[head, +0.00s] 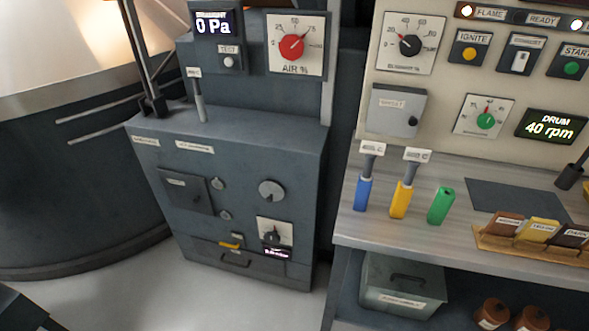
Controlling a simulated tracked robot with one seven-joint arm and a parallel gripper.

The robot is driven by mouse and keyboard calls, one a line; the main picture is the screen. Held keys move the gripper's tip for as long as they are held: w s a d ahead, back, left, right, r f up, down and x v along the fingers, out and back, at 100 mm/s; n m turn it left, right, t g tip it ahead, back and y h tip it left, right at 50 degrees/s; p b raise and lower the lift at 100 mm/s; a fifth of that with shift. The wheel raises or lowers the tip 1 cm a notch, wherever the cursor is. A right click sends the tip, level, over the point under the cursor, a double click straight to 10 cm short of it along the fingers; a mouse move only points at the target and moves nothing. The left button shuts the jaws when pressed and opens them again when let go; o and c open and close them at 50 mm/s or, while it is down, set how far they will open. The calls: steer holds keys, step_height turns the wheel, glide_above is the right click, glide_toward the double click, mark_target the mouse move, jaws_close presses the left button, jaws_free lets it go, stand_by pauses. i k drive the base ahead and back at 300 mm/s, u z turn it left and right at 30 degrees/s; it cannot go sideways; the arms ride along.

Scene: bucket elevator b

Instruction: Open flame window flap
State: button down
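A dark square flap (187,191) is on the front of the grey-blue cabinet (250,140), left of centre in the head view. It has a small label near its top, too small to read, and lies flat against the front, looking shut. I cannot confirm from its label that it is the flame window flap. A second hinged-looking grey cover (392,108) with a dark knob is on the beige panel and also looks shut. My gripper is not in view.
Round knobs, a dial (275,232) and a bottom drawer (238,260) share the cabinet front. A lever (198,100) stands on its top. A workbench (365,225) with coloured holders is at right; a large drum (70,170) is at left. Pale floor (150,290) is clear in front.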

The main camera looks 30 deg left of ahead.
mark_target(271, 190)
steer(key=z, duration=1.35)
steer(key=i, duration=0.1)
steer(key=u, duration=3)
steer(key=k, duration=0.85)
steer(key=u, duration=0.2)
steer(key=i, duration=0.85)
